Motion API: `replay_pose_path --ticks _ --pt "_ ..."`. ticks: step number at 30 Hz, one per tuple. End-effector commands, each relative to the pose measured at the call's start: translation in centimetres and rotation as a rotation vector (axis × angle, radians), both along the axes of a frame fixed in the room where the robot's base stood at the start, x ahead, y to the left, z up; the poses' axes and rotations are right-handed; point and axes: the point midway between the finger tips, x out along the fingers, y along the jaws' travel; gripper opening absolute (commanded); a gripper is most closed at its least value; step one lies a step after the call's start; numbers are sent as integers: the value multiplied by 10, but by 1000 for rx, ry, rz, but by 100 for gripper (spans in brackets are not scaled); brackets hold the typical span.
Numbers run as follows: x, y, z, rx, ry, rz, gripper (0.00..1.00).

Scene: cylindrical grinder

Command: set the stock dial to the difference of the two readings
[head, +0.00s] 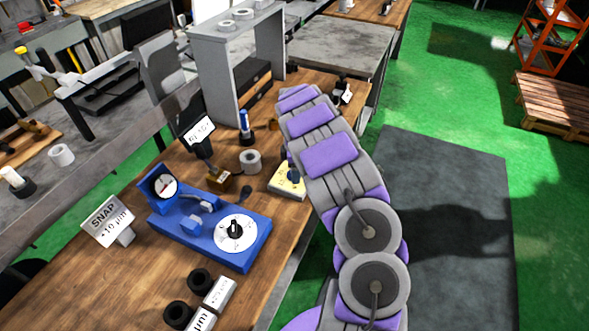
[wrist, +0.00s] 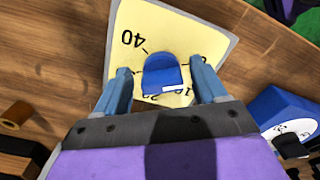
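A yellow dial plate (head: 283,187) with a blue knob (head: 293,175) lies near the bench's right edge, partly hidden by my arm. In the wrist view the plate (wrist: 128,38) shows a 40 and other partly covered numbers. My gripper (wrist: 160,68) is open, with one finger on each side of the blue knob (wrist: 163,75) and gaps visible. A blue snap gauge (head: 190,235) carries a small round indicator (head: 164,186) and a white dial with a black knob (head: 235,231). A white sign (head: 107,221) reads SNAP +10 µm. A dark-framed sign (head: 198,131) is too small to read surely.
A grey ring (head: 250,161) and a blue-topped pin (head: 244,125) stand behind the yellow plate. Black rings (head: 190,297) and white labels (head: 220,293) lie at the front. A grey arch (head: 235,65) stands at the back. Bare wood shows at front left.

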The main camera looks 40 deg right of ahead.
Motion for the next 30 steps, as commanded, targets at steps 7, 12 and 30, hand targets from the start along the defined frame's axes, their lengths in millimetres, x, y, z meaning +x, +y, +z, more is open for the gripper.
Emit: replay_pose_path --ticks 7,12,30 --pt "0 0 0 0 0 0 47" --pt "1 0 0 0 -1 0 30" --pt "0 2 3 2 2 -146 21"
